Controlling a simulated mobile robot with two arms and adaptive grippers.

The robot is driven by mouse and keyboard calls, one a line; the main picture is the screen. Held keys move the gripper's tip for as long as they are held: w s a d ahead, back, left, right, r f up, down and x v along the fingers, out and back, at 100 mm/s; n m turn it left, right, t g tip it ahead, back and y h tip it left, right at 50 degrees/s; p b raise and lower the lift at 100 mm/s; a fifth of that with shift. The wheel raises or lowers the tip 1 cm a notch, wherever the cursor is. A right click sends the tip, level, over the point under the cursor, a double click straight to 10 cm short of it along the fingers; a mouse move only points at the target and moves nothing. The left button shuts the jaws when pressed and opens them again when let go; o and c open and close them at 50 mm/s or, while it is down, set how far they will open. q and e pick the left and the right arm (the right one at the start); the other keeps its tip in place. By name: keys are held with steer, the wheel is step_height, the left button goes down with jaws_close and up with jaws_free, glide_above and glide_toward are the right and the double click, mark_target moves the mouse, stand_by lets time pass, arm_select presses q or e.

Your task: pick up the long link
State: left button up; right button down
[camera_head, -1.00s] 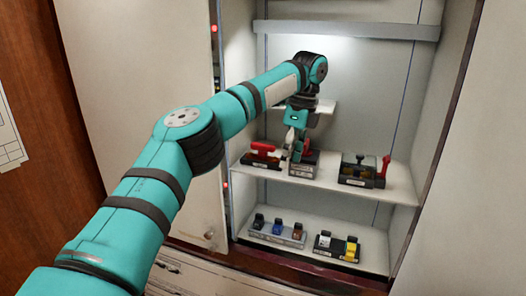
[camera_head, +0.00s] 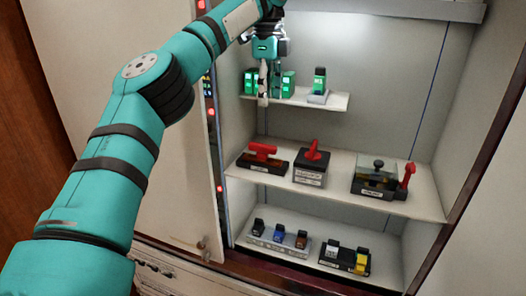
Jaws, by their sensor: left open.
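No part is clearly marked as the long link. A long red piece (camera_head: 262,149) lies on a dark base at the left of the middle shelf and is the longest-looking one, but I cannot tell whether it is the link. My left gripper (camera_head: 269,98) is open and points down at the upper shelf, in front of the green blocks (camera_head: 288,82). It partly hides them, and I cannot tell whether it touches them. My right gripper is out of view.
The upper shelf (camera_head: 335,102) also bears a green-topped block (camera_head: 319,84). The middle shelf (camera_head: 330,192) bears a red-handled block (camera_head: 312,165) and a clear-covered unit (camera_head: 376,178). The bottom shelf holds small coloured blocks (camera_head: 279,236) and a yellow-and-white unit (camera_head: 345,259).

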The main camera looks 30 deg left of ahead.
mark_target(267, 145)
arm_select(q)
steer(key=f, duration=0.6)
steer(key=shift+w+a, duration=0.15)
steer(key=shift+a, duration=0.1)
steer(key=f, duration=0.3)
steer(key=shift+w+a+f, duration=0.1)
steer(key=shift+w+f, duration=0.1)
steer(key=shift+f, duration=0.25)
steer(key=shift+s+f, duration=0.1)
steer(key=shift+f, duration=0.05)
step_height(267, 145, down, 5)
steer(key=shift+r, duration=0.1)
steer(key=shift+c, duration=0.2)
jaws_close()
